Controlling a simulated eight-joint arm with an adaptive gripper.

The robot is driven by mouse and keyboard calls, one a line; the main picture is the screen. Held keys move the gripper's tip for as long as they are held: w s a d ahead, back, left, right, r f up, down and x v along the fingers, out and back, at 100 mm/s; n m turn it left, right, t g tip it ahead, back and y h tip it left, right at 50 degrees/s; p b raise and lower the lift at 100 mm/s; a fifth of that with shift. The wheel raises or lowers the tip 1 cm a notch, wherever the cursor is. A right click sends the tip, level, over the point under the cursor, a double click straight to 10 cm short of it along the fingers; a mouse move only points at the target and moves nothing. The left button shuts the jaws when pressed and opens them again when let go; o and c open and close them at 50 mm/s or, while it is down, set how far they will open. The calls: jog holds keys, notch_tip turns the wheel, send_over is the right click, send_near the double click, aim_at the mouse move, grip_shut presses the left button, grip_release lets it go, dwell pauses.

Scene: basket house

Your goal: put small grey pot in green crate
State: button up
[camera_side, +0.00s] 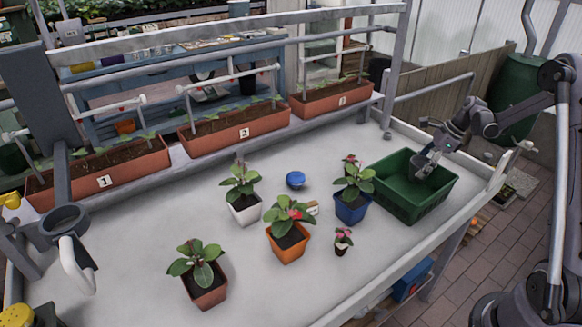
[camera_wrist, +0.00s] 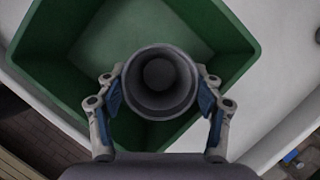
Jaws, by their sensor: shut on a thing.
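The small grey pot (camera_wrist: 158,82) is empty and sits between the two fingers of my gripper (camera_wrist: 160,100) in the wrist view. I look straight into its round opening. In the side view my gripper (camera_side: 425,166) is shut on the grey pot (camera_side: 423,173), which shows only in part there. The green crate (camera_side: 408,205) stands at the right end of the white table. The pot is over the crate's opening, toward its right side; its exact height above the crate floor is hard to tell. In the wrist view the crate (camera_wrist: 235,45) lies behind the pot.
Potted plants stand left of the crate: a blue pot (camera_side: 351,208), an orange pot (camera_side: 288,243), a white pot (camera_side: 244,209), a brown pot (camera_side: 206,288) and a tiny pot (camera_side: 342,244). A blue round object (camera_side: 295,179) lies among them. Numbered planters (camera_side: 236,133) line the back edge.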

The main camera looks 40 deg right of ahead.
jog(key=shift+f, duration=2)
jog(key=shift+f, duration=0.15)
jog(key=o, duration=0.5)
jog(key=shift+o, duration=0.2)
